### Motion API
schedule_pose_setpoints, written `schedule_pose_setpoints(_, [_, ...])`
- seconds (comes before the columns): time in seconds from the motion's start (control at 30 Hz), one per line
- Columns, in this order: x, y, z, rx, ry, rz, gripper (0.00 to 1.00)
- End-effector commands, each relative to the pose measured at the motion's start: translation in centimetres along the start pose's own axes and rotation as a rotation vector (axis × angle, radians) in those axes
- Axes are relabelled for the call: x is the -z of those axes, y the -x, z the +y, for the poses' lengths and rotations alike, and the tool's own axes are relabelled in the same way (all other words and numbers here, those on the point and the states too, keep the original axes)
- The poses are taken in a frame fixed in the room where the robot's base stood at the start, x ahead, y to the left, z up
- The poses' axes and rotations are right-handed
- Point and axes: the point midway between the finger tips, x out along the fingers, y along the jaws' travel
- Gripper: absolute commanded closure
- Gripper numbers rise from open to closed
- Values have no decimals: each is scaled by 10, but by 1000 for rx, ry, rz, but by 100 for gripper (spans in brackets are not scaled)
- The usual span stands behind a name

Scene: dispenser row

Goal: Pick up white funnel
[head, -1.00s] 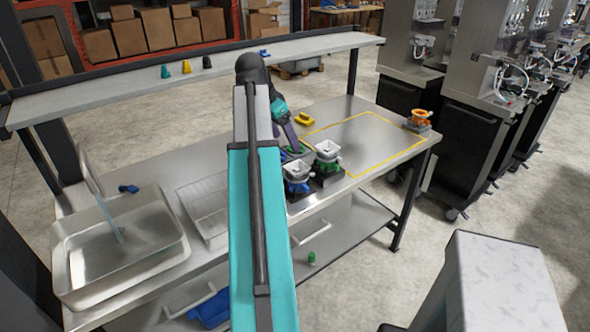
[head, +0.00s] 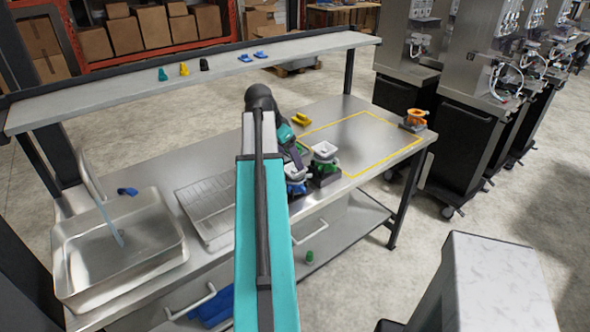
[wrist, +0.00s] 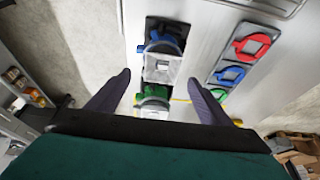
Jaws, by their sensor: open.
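Two white funnels stand upright on the metal table. One white funnel (head: 325,150) sits over a green part in a dark holder. The other white funnel (head: 295,172) sits over a blue part just in front of it, partly hidden by my arm. In the wrist view, the funnel by the blue part (wrist: 162,70) is upper and the funnel by the green part (wrist: 153,106) is lower. My gripper (wrist: 158,88) is open and empty, its fingers spread to either side of this row in the picture. I cannot tell its height above them.
A tray with red (wrist: 251,46), blue and green rings lies right of the row in the wrist view. A sink (head: 120,250) and wire rack (head: 208,205) are left.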

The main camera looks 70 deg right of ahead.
Motion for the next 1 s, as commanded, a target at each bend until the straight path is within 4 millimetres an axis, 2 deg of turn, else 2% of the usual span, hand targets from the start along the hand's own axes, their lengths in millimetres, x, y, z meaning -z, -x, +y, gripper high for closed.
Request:
schedule_pose_setpoints(0.57, [0, -6, 0, 0, 1, 0, 27])
schedule_pose_setpoints(1.0, [0, -37, -2, -1, 1, -1, 27])
